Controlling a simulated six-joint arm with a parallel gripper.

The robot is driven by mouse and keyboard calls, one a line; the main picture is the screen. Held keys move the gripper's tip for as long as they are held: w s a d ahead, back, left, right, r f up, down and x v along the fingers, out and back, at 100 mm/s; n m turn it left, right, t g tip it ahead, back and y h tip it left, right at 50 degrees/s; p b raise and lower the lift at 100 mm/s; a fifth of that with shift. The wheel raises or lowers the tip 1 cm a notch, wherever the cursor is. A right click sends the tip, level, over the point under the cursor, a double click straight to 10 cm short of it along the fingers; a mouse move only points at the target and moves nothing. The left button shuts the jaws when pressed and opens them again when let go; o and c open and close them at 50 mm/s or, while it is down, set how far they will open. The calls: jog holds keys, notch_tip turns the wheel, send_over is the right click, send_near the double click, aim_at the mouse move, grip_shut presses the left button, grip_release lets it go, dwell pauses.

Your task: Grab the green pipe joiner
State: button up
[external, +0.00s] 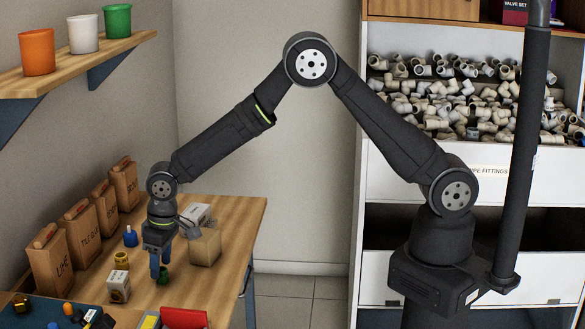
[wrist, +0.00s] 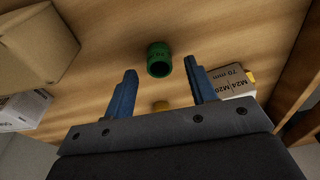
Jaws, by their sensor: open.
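The green pipe joiner (wrist: 159,60) is a short green tube on the wooden table, at the upper middle of the wrist view. Its dark open end faces the camera. In the external view the joiner (external: 164,273) shows small, just below and beside the fingertips. My gripper (wrist: 164,80) is open and empty, with its two blue fingers apart. The joiner appears between the lines of the fingers and a little beyond their tips. In the external view my gripper (external: 159,275) points down over the table; I cannot tell whether it touches the joiner.
A cardboard box (external: 205,247) and a white box (external: 196,215) stand right of the gripper. A small labelled box (external: 118,287), a yellow fitting (external: 121,260) and a blue bottle (external: 130,236) stand left. A red bin (external: 184,318) is in front. Bags (external: 78,233) line the wall.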

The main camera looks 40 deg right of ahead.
notch_tip(320, 180, down, 3)
jog(key=shift+w+a+r, duration=0.1)
jog(key=shift+r, duration=0.1)
jog(key=shift+c, duration=0.3)
jog(key=c, duration=1)
